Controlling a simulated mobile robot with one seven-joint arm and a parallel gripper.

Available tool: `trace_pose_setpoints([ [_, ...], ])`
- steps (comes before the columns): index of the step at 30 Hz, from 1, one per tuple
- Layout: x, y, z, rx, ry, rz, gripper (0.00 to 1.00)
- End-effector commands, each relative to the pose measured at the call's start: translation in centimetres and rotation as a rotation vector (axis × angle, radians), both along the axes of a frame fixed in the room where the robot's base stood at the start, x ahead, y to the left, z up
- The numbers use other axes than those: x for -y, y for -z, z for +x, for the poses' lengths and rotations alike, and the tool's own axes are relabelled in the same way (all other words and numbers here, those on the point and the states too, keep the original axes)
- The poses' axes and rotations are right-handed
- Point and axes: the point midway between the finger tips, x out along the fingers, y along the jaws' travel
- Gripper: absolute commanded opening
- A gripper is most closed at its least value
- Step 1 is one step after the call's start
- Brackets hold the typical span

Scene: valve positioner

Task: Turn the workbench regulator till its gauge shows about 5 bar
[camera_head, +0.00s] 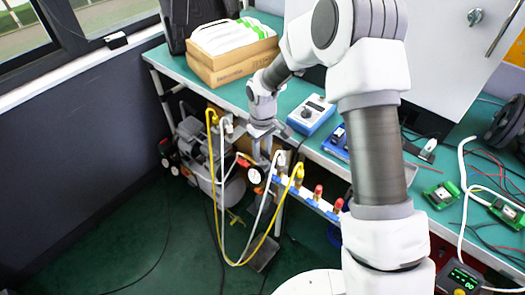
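The workbench regulator (258,188) hangs at the bench's front edge, with a small round white-faced gauge (254,175) facing me. The gauge is too small here to read its needle. My gripper (262,156) points down just above the regulator, its fingers on either side of the regulator's top or very close to it. The knob is hidden behind or between the fingers, so I cannot tell whether they touch it or grip it.
Yellow (213,150) and white (223,165) hoses loop down in front of the bench near my gripper. A manifold (310,200) with red-capped outlets runs right along the bench edge. A compressor (205,160) stands underneath at left. The floor at left (110,240) is mostly clear.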

Motion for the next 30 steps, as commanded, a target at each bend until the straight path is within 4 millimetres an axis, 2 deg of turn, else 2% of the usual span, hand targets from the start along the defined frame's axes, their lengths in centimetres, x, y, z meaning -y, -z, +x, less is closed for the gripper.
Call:
trace_pose_setpoints([
  [7, 0.0, -0.3, 0.0, 0.0, 0.0, 0.0, 0.42],
  [11, 0.0, -1.8, 0.1, 0.002, 0.001, 0.001, 0.42],
  [24, 0.0, -12.3, 0.0, 0.004, 0.001, 0.001, 0.42],
  [30, 0.0, -15.8, 0.0, 0.003, 0.0, 0.0, 0.42],
])
